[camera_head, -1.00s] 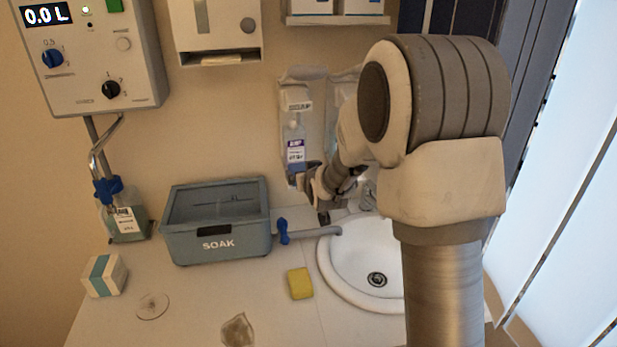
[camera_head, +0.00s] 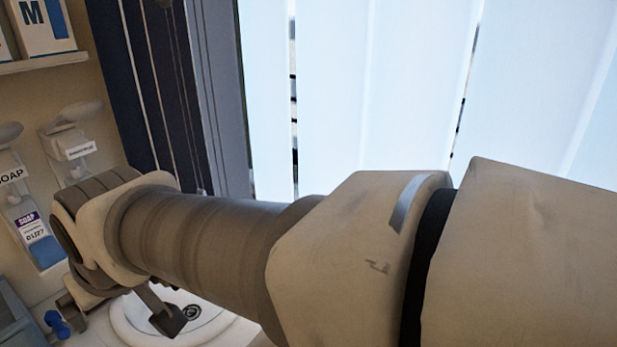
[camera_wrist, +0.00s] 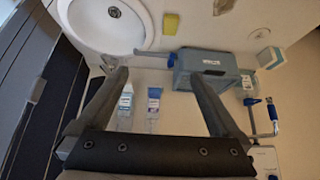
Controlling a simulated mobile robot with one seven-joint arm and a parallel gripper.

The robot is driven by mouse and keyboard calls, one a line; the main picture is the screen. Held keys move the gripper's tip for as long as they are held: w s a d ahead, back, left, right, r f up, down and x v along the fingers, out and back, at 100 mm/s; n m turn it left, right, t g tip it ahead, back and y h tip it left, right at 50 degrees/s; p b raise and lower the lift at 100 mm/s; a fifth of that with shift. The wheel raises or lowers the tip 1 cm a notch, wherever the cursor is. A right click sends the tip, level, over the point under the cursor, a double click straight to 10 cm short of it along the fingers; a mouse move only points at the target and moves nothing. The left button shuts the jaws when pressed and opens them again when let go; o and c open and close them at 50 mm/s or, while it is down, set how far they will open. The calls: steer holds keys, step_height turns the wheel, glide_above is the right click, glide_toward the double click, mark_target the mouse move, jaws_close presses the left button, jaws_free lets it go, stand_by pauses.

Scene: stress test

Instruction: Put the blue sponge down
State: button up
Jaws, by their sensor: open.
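I see no blue sponge in either current view. A yellow sponge (camera_wrist: 171,24) lies on the counter beside the sink (camera_wrist: 68,18) in the wrist view. My gripper (camera_wrist: 156,76) is open, with its two dark fingers wide apart and nothing held between them. Its fingers overlap the wall-side area by the soap bottles in that picture. In the head view my arm fills the lower middle and right, and only part of the gripper end shows low at the left, above the sink (camera_head: 232,335).
A blue-grey SOAK box (camera_wrist: 205,58) stands on the counter, near a white box with a teal band (camera_wrist: 270,57). Two dispenser bottles (camera_wrist: 125,100) (camera_wrist: 153,103) hang on the wall. Window blinds (camera_head: 400,80) fill the head view's right. Bare counter (camera_wrist: 225,30) lies between sponge and white box.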

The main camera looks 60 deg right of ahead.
steer(key=s+f+g, duration=0.1)
steer(key=s, duration=0.5)
steer(key=shift+s, duration=0.15)
steer(key=shift+f, duration=0.1)
stand_by(0.5)
steer(key=shift+c, duration=0.9)
steer(key=shift+w+r, duration=0.25)
steer(key=shift+r, duration=0.1)
steer(key=shift+c, duration=1.3)
steer(key=shift+t, duration=0.4)
steer(key=w+r, duration=0.3)
steer(key=r, duration=0.1)
steer(key=w+r+p, duration=0.1)
steer(key=w+r, duration=0.2)
steer(key=r, duration=0.1)
steer(key=w+r+p, duration=0.1)
steer(key=w+r, duration=0.2)
steer(key=r, duration=0.1)
steer(key=shift+w+r, duration=0.15)
steer(key=shift+w, duration=0.05)
jaws_close()
steer(key=w+a+r+t+h+p, duration=0.1)
steer(key=w+r+p, duration=0.3)
steer(key=w+r, duration=1.4)
steer(key=shift+w+a+r+n+t, duration=0.3)
steer(key=shift+w+a+r+t, duration=0.1)
steer(key=shift+r+t, duration=0.45)
steer(key=shift+f, duration=0.15)
